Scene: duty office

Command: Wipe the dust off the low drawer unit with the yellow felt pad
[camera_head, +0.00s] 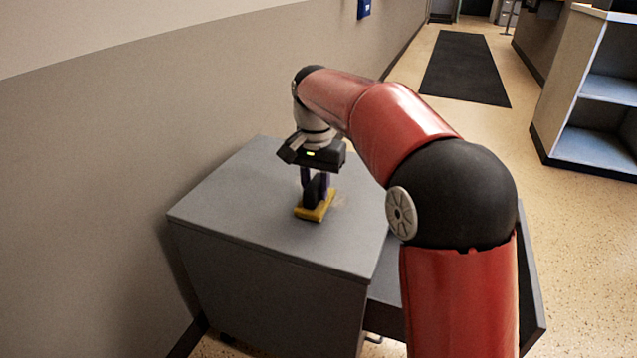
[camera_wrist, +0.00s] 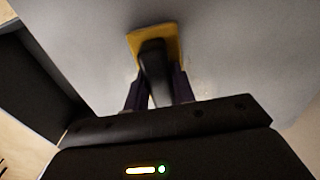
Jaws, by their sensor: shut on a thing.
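The low drawer unit (camera_head: 250,225) is grey with a flat top and stands against the wall. A drawer (camera_head: 532,275) appears pulled out on its right side. My gripper (camera_head: 315,188) is above the top and shut on the dark handle of the yellow felt pad (camera_head: 325,210). The pad lies at or just on the top surface; exact contact is hard to tell. A faint tan dust patch (camera_head: 341,200) shows just right of the pad. In the wrist view the yellow pad (camera_wrist: 136,42) shows beyond the dark handle, between the fingers (camera_wrist: 158,88).
The beige and grey wall (camera_head: 90,150) runs close along the left of the unit. An open shelf unit (camera_head: 590,110) stands at the right. A dark mat (camera_head: 465,68) lies on the speckled floor behind. The front left of the unit's top is clear.

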